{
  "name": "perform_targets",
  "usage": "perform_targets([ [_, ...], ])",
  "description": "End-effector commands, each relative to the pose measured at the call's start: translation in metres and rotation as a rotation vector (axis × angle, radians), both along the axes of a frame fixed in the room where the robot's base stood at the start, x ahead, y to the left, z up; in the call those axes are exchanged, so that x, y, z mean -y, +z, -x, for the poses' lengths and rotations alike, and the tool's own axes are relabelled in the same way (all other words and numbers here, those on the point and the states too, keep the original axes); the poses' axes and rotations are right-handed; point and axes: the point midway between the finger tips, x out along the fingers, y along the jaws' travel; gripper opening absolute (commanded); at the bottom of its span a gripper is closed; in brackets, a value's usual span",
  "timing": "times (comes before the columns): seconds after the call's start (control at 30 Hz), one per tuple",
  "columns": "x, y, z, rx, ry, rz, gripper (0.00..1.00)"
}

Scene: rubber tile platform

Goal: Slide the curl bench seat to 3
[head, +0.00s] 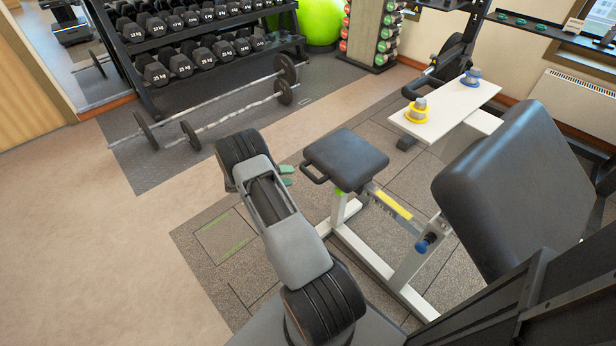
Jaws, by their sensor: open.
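The curl bench seat (345,158) is a dark padded square with a black handle (313,174) at its left side. It sits on a white and grey frame (375,255). A yellow scale strip (392,204) runs along the rail between the seat and the large dark arm pad (515,185); its numbers are too small to read. A blue knob (423,244) is on the frame near the pad. My gripper (287,175), with green fingertips, is open and empty just left of the handle, apart from it. My arm hides part of the gripper.
A white bench (455,108) behind the pad holds a yellow-based item (416,112) and a blue-based item (471,77). Barbells (215,105) lie on the floor before a dumbbell rack (200,40). The floor at left (120,240) is clear.

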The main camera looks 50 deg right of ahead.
Motion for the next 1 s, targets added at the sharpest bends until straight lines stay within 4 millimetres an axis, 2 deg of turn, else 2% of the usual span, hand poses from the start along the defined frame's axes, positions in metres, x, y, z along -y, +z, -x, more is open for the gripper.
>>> perform_targets([
  [0.2,0.035,-0.009,0.021,0.001,-0.002,0.0,0.48],
  [0.4,0.056,-0.013,0.034,0.002,-0.001,0.0,0.48],
  [0.6,0.067,-0.015,0.04,0.002,0.001,0.0,0.48],
  [0.93,0.068,-0.015,0.041,0.002,0.001,0.0,0.48],
  [1.0,0.068,-0.015,0.041,0.002,0.001,0.0,0.43],
])
